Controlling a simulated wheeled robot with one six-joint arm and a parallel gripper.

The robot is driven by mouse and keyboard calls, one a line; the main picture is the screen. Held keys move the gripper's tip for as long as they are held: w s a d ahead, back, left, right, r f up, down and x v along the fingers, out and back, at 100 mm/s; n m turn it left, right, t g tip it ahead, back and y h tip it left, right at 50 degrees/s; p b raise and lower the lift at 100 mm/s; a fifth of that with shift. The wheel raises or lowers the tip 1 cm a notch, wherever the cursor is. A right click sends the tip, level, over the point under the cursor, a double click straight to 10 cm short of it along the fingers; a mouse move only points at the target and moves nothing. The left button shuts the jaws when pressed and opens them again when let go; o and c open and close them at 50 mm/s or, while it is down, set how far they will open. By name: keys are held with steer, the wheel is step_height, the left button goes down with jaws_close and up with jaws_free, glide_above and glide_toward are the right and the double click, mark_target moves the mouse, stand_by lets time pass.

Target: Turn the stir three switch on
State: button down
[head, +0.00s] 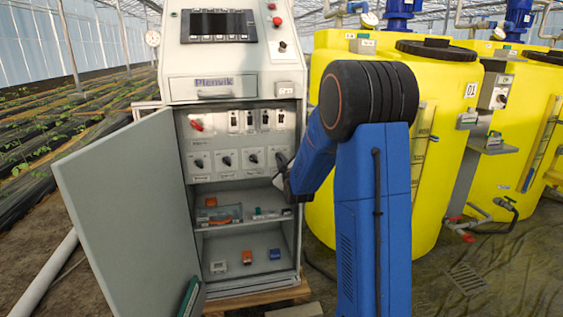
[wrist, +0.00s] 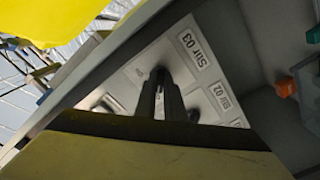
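The stir three switch sits at the right end of the lower row of dark rotary knobs on the cabinet's grey panel. Its label "Stir 03" (wrist: 193,48) shows in the wrist view. The knob itself is mostly hidden by my fingers, so its position cannot be read. My gripper (wrist: 165,90) is right at this switch, its two dark fingers close together with a narrow gap. Whether they touch or clasp the knob is unclear. In the head view my gripper (head: 284,176) is in front of the right end of the row. The label "Stir 02" (wrist: 223,96) lies beside it.
The cabinet door (head: 130,210) stands open on the left. Other knobs (head: 226,161) and upper-row switches (head: 249,120) are close by. Below is a shelf (head: 240,222) with small items. A yellow tank (head: 435,85) stands to the right, behind my arm.

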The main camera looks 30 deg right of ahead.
steer(key=shift+m, duration=9)
steer(key=c, duration=1.8)
jaws_free()
steer(key=shift+c, duration=0.2)
steer(key=shift+s+a, duration=0.1)
